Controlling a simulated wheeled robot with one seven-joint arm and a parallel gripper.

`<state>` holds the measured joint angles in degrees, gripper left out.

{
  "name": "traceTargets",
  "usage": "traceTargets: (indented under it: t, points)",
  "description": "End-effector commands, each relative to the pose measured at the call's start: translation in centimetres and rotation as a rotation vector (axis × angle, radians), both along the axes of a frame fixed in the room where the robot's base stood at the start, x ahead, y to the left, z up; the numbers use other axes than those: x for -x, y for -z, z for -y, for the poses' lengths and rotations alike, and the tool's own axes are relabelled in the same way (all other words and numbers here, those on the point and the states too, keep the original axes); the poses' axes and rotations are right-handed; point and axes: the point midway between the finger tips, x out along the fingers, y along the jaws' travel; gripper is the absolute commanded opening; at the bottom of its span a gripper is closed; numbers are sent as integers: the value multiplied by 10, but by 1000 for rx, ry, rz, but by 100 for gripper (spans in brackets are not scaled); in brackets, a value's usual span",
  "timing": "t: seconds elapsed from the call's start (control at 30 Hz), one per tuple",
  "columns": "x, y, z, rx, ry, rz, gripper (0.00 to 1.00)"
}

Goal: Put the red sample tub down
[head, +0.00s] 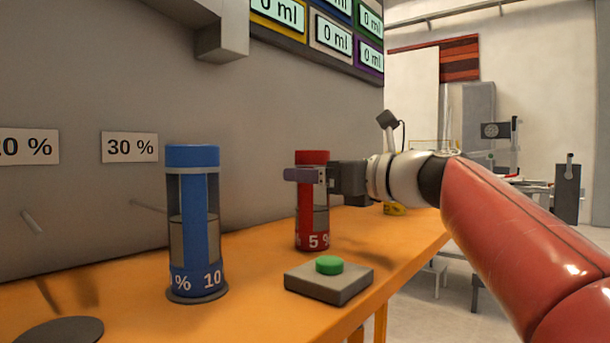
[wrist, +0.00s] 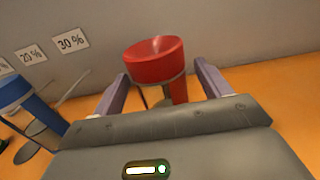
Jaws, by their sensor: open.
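The red sample tub (head: 312,198) stands upright on the orange bench, marked "5 %". Its red lid (wrist: 155,60) shows in the wrist view between the two fingers. My gripper (head: 304,174) is at the tub's upper part, just below the lid, with its fingers on either side. In the wrist view my gripper (wrist: 158,88) is open, with a gap visible between the fingers and the tub. The tub's base is hidden in the wrist view by the gripper body.
A blue tub (head: 194,230) marked "10" stands on a dark disc to the left. A grey box with a green button (head: 329,265) lies in front of the red tub. An empty dark disc (head: 60,331) is at the lower left. The grey wall (head: 100,80) rises behind.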

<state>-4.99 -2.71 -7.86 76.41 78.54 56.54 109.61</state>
Motion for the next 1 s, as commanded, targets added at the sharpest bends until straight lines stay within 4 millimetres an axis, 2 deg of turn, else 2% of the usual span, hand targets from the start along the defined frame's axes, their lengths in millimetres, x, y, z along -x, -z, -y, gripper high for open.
traceTargets:
  t: [0.03,0.2,0.4,0.6,1.0]
  points:
    - [7,0,11,0,5,1,77]
    - [31,0,40,-1,3,1,77]
    - [49,0,64,0,2,0,77]
    - [56,0,72,0,0,0,77]
    - [56,0,72,0,1,0,77]
